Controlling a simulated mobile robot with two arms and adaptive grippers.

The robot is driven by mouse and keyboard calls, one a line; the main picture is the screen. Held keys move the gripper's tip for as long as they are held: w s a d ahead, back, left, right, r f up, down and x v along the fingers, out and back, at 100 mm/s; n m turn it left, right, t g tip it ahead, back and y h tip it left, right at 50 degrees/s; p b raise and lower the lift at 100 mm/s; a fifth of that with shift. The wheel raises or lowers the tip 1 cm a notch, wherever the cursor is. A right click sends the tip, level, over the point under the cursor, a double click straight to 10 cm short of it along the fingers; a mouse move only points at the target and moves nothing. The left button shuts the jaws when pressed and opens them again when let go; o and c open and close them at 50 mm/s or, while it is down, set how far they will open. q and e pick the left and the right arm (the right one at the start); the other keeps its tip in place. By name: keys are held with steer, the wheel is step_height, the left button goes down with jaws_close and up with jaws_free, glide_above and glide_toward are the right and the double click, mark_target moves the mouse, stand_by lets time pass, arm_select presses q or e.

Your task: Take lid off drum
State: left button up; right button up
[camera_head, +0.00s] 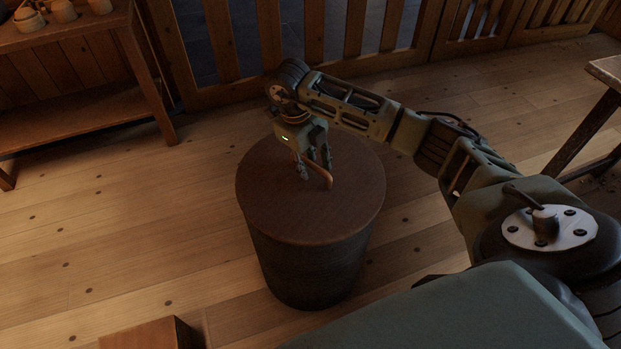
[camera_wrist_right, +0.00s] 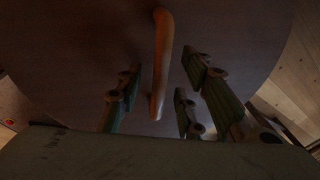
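The drum (camera_head: 310,270) is a dark round barrel standing upright on the floor. Its brown wooden lid (camera_head: 275,215) lies flat on top; the lid also fills much of the right wrist view (camera_wrist_right: 85,60). A lighter orange-brown handle (camera_head: 322,178) rises from the lid; it also shows in the right wrist view (camera_wrist_right: 161,65). My right gripper (camera_head: 315,170) is over the lid at the handle. In the right wrist view its fingers (camera_wrist_right: 160,105) are apart, with the handle between them and gaps on both sides. My left gripper is in neither view.
A wooden bench (camera_head: 75,50) with turned pieces on it stands at the upper left. A slatted wooden railing (camera_head: 300,40) runs behind the drum. A table (camera_head: 600,95) is at the right edge and a wooden box (camera_head: 145,335) at the bottom. Floor left of the drum is clear.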

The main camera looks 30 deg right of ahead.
steer(key=shift+f, duration=0.4)
steer(key=shift+c, duration=0.2)
jaws_close()
steer(key=shift+r, duration=0.15)
